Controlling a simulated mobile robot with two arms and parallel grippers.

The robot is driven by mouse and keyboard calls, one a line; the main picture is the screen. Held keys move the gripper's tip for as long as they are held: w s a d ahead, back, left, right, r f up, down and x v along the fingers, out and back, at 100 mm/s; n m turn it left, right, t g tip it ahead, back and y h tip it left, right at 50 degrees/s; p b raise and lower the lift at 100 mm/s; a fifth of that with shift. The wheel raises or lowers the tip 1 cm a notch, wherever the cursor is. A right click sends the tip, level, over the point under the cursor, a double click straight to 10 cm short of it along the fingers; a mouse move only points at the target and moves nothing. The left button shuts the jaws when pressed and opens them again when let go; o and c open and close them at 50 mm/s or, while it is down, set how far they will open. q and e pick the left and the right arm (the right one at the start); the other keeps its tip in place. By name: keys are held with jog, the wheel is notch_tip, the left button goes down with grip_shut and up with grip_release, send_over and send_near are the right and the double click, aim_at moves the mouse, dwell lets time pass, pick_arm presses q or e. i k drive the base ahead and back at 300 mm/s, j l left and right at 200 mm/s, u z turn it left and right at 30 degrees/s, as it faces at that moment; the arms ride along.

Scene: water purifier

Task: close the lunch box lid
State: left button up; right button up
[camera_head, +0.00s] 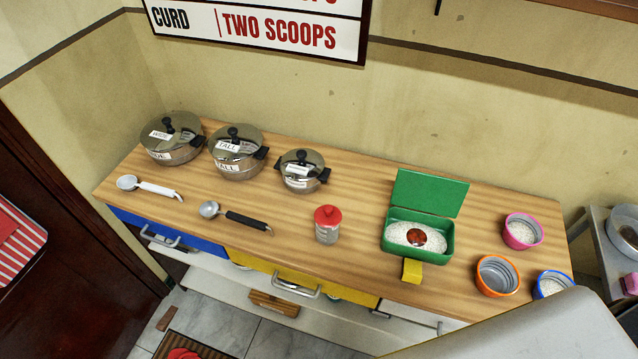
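A green lunch box (447,247) stands on the wooden counter, right of the middle. Its green lid (429,192) is open and stands up at the back edge, leaning slightly back. A yellow latch flap (412,271) sticks out at the front of the box. White grains, like rice, fill the box, with a round reddish-brown patch on top. Neither of my grippers is in view.
Several labelled steel pots (236,165) stand at the back left of the counter (270,226). Two ladles (240,217) lie before them. A red-lidded jar (327,232) stands left of the box. Pink (522,238), orange (497,283) and blue-rimmed cups (551,285) stand to its right. A pale shape covers the lower right.

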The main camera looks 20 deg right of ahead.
aim_at(417, 190)
jog(key=z, duration=0.4)
jog(key=k+l+z, duration=0.1)
jog(key=z, duration=0.25)
jog(key=k+l+z, duration=0.1)
jog(key=z, duration=0.3)
